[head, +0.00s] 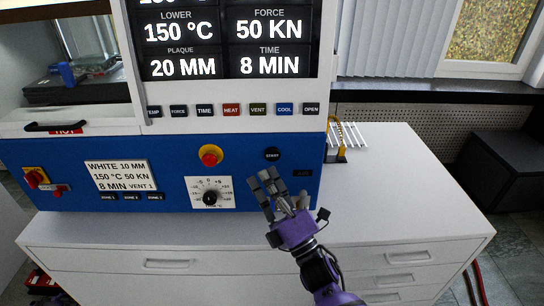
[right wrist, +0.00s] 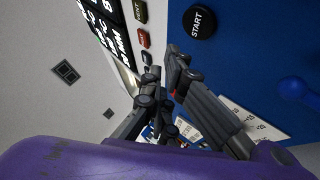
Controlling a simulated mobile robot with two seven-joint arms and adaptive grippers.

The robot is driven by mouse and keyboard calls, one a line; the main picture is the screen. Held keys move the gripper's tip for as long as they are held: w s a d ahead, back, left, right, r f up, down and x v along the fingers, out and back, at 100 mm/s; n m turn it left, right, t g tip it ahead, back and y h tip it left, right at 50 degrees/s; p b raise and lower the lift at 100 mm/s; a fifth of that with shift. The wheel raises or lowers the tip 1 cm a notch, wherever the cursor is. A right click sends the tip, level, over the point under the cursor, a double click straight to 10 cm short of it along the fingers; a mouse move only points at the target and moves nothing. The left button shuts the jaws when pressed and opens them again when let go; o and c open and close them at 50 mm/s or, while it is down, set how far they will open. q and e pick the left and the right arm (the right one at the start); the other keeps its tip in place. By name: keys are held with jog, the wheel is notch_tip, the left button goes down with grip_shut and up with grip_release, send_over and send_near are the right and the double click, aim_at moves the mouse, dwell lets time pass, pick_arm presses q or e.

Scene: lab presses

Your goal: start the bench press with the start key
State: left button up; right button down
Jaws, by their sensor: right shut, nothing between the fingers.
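The bench press has a blue front panel (head: 130,148) under a white display housing. The black start key (head: 272,154) is a round button marked START at the panel's right. In the right wrist view the start key (right wrist: 201,22) is near the top, beyond the fingertips. My right gripper (head: 268,183) is shut and empty, just below the start key in the head view. In the right wrist view its fingers (right wrist: 163,75) point toward the panel, apart from the key in the picture. Whether they touch the panel cannot be told. My left gripper is not in view.
A red stop button (head: 210,156) on a yellow base and a dial (head: 210,193) sit left of the start key. A row of labelled keys, including HEAT (head: 231,110), lies above.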

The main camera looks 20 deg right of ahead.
aim_at(272, 155)
jog(key=w, duration=0.1)
jog(key=w+d, duration=0.1)
jog(key=w, duration=0.1)
jog(key=shift+w+b, duration=0.1)
jog(key=shift+b, duration=0.25)
dwell(0.8)
jog(key=shift+w, duration=0.15)
dwell(0.3)
jog(key=shift+w+d, duration=0.1)
jog(key=shift+w, duration=0.15)
